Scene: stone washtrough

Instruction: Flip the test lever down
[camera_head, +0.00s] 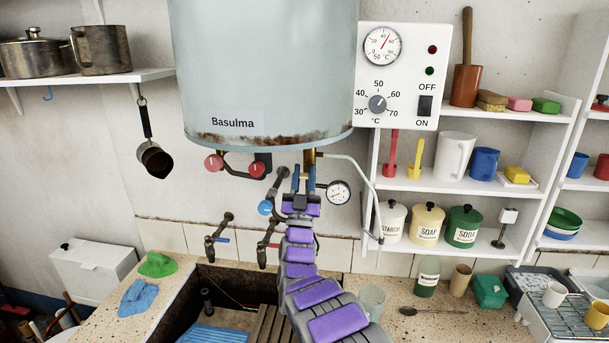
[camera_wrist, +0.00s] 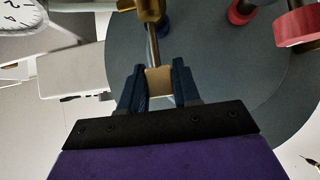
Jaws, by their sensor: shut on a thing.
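The boiler (camera_head: 262,70) hangs on the wall, pale blue with rust along its lower edge. A brass fitting (camera_head: 309,156) shows under its right side; it also shows at the top of the wrist view (camera_wrist: 150,10). From it a thin brass rod, the test lever (camera_wrist: 153,45), runs to a tan block-shaped end (camera_wrist: 159,80). My gripper (camera_head: 304,178) is just below the fitting. In the wrist view its two blue fingers (camera_wrist: 159,82) are shut on the tan end, one on each side. In the head view my gripper hides most of the lever, and I cannot tell its tilt.
A pressure gauge (camera_head: 339,192) is close to the right of my gripper, with a pale hose (camera_head: 372,180) beyond it. Red knobs (camera_head: 214,162) and a blue knob (camera_head: 265,207) are to the left. The stone trough (camera_head: 187,287) lies below.

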